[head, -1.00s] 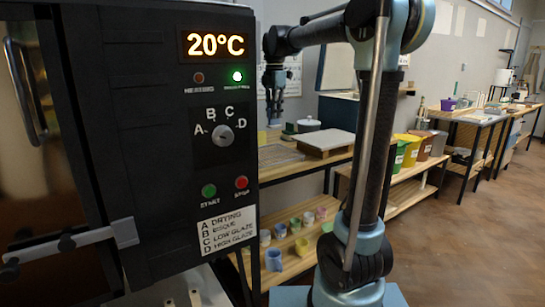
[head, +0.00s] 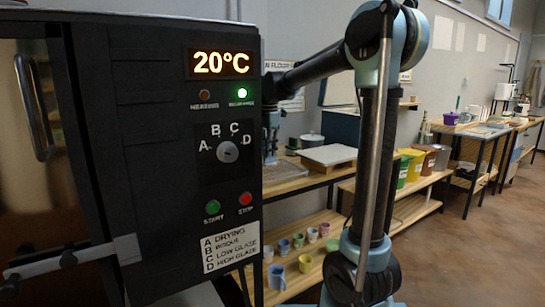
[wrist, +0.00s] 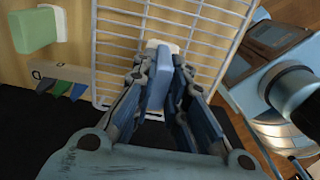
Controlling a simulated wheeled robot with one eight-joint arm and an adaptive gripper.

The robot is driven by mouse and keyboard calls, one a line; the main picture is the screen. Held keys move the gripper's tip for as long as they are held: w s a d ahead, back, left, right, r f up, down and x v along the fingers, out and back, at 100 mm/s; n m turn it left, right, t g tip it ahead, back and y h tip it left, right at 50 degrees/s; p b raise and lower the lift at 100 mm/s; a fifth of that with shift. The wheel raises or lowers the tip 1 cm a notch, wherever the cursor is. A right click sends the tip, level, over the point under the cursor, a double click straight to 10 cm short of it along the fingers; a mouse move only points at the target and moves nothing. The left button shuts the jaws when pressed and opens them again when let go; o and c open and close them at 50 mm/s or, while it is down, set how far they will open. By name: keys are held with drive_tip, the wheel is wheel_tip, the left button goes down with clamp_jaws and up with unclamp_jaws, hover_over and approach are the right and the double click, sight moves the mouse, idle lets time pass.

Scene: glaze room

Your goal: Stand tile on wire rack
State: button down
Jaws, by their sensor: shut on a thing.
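My gripper (wrist: 161,66) is shut on a blue tile (wrist: 158,88) in the wrist view. The tile stands on edge between the fingers, with a pale whitish part at its far end. The white wire rack (wrist: 113,62) lies beneath and around the tile in that view; whether they touch I cannot tell. In the head view my gripper (head: 270,138) is low over the work table, partly hidden by the kiln's control panel. The tile cannot be made out there. The rack (head: 287,171) shows faintly on the table beside the panel.
A green-and-white tile (wrist: 36,31) and a strip with coloured chips (wrist: 61,82) lie left of the rack. The black kiln panel (head: 165,130) blocks the left. A pale slab (head: 328,155) is on the table, with several cups (head: 283,246) on the shelf below.

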drive_tip(key=shift+f, duration=0.95)
drive_tip(key=c, duration=1.6)
unclamp_jaws()
wheel_tip(320, 180, up, 12)
drive_tip(key=shift+r, duration=0.1)
